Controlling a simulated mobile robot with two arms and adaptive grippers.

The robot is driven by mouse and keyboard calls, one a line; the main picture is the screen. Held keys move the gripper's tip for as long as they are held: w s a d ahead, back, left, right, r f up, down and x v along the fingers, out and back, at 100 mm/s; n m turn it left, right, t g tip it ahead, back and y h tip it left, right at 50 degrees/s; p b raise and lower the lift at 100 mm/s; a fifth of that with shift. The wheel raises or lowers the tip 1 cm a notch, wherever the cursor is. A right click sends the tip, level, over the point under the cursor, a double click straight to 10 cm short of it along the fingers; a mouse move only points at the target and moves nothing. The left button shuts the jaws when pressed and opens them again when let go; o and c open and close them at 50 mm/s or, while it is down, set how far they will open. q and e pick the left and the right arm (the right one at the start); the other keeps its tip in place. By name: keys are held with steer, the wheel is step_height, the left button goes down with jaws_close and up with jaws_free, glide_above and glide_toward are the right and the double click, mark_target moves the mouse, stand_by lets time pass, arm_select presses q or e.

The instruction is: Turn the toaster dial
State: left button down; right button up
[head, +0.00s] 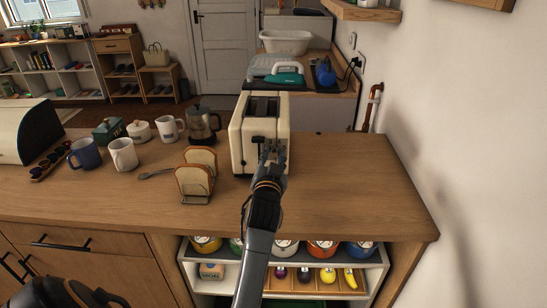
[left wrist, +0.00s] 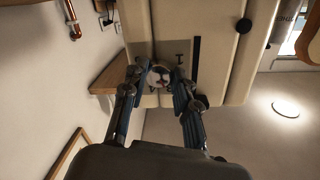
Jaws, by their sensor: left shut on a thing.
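The cream toaster (head: 240,120) stands on the wooden counter, its slots on top and its grey control panel facing me. My left gripper (head: 272,157) is at this panel, low on the right side, and covers the dial in the head view. In the left wrist view the toaster (left wrist: 222,75) appears turned over. The fingers are shut on the dial.
A toast rack (head: 195,199) with bread stands left of the toaster. Mugs, including a white mug (head: 123,155), and a glass-sided pot (head: 203,125) are farther left. The counter (head: 350,185) right of the toaster is clear up to the wall. Below is a shelf (head: 220,286) with jars and fruit.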

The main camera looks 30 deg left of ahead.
stand_by(0.3)
arm_select(q)
steer(key=c, duration=1)
jaws_free()
